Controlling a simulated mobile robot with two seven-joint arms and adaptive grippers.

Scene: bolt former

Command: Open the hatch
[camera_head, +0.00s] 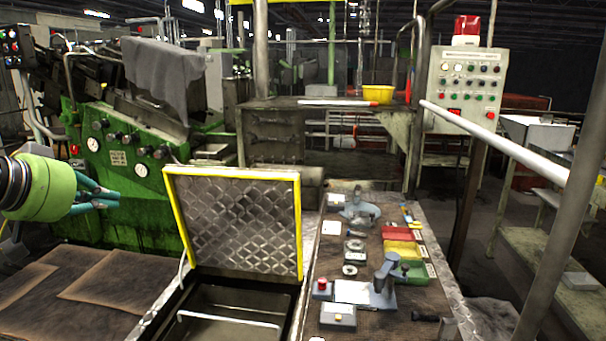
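The hatch (235,222) is a diamond-plate metal lid with a yellow edge. It stands raised, close to upright, behind a dark rectangular opening (240,300). A pale bar (228,318) crosses the front of the opening. My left gripper (117,199) comes in from the left with teal fingers pointing right. It is to the left of the hatch and appears apart from it. Nothing shows between its fingers, and their tips look close together; whether they are shut is unclear. My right gripper is not in view.
A workbench (385,320) right of the hatch holds small tools, coloured trays (400,248) and a device with a red button (322,284). A green machine (115,165) stands behind on the left. A control panel (465,88) and slanting pale rail (495,143) are at right.

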